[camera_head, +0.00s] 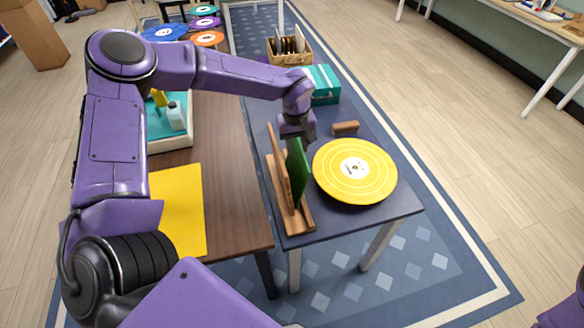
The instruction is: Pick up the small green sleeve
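The small green sleeve (299,174) stands upright and edge-on in a wooden stand (300,219) at the near left of the blue table. My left gripper (298,139) reaches down from above to the sleeve's top edge. Its fingertips overlap the top of the sleeve in this view. They are small and dark, so I cannot tell whether they are closed on it or only around it. My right gripper is out of view.
A yellow record (355,170) lies right of the stand, with a wooden block (345,127) behind it. A teal case (324,85) and a wooden crate (288,57) stand farther back. A yellow sleeve (178,212) lies on the brown table (232,185) at left.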

